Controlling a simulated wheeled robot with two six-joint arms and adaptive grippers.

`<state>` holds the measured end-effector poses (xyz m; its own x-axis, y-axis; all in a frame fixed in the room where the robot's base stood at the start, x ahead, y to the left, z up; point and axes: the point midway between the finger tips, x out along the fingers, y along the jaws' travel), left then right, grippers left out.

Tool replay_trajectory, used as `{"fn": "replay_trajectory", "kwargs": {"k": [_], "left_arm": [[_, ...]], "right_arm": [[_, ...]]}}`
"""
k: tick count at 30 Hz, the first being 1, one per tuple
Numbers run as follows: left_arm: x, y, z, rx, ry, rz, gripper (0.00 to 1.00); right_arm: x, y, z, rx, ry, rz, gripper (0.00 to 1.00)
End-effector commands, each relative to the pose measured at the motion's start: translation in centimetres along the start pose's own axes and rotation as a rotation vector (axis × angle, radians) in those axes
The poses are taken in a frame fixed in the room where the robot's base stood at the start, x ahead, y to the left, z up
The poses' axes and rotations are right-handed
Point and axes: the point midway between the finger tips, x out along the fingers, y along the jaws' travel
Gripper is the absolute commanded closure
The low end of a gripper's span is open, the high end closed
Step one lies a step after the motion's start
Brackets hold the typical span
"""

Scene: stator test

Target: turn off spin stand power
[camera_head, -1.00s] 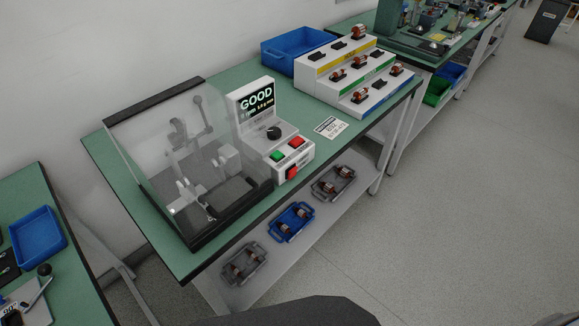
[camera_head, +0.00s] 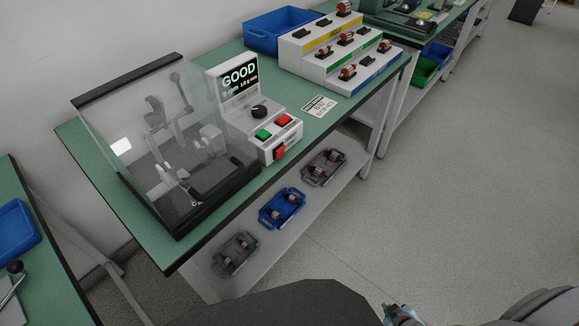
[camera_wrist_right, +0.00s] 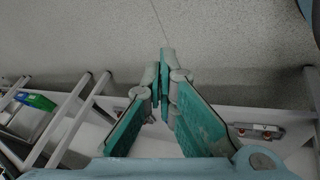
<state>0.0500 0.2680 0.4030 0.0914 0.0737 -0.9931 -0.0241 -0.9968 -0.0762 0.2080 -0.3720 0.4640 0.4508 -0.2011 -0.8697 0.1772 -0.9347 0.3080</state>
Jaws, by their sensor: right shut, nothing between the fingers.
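The spin stand is on the green-topped bench, with a clear guard (camera_head: 140,135) over its grey mechanism. Beside it stands a white control box (camera_head: 262,132) with a display (camera_head: 238,76) reading GOOD and a small line that seems to say 0 rpm. The box has a black knob (camera_head: 259,111), a green button (camera_head: 263,134), a red button (camera_head: 283,120) and a red switch (camera_head: 280,152) low on its front. My right gripper (camera_head: 400,314) shows only partly at the bottom edge, well away from the box. In the wrist view its teal fingers (camera_wrist_right: 163,65) are closed together and empty. My left gripper is not in view.
A blue bin (camera_head: 280,30) and a stepped rack (camera_head: 340,55) with copper rotors stand farther along the bench (camera_head: 130,232). A label card (camera_head: 319,106) lies near the box. The shelf below holds a blue tray (camera_head: 283,208) between two grey trays. Open floor lies to the right.

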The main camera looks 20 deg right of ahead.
Motion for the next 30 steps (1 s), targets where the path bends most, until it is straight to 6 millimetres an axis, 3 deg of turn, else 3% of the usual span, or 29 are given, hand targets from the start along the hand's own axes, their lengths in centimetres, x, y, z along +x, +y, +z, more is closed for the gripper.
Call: {"fn": "replay_trajectory", "kwargs": {"k": [1, 5, 9, 13, 15, 19, 23, 30], "left_arm": [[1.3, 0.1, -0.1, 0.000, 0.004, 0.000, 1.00], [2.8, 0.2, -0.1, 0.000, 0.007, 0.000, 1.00], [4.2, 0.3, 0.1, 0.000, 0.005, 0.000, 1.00], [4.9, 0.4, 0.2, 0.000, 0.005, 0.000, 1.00], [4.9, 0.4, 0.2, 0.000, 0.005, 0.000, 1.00], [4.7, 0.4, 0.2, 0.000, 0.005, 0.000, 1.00], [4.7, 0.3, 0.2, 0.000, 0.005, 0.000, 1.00], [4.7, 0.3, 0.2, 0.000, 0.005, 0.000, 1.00]], "right_arm": [[1.1, 2.2, -4.8, -0.062, 0.129, 0.043, 1.00], [-0.5, 6.5, -15.8, -0.280, 0.434, 0.153, 1.00], [-6.4, 8.3, -26.9, -0.560, 0.780, 0.294, 1.00], [-14.2, 6.8, -34.2, -0.830, 1.082, 0.428, 1.00], [-18.1, 5.4, -36.4, -0.952, 1.212, 0.491, 1.00], [-22.8, 2.9, -38.1, -1.101, 1.371, 0.571, 1.00], [-24.1, 1.6, -38.0, -1.182, 1.436, 0.609, 1.00], [-24.0, 1.7, -38.0, -1.184, 1.433, 0.614, 1.00]]}}
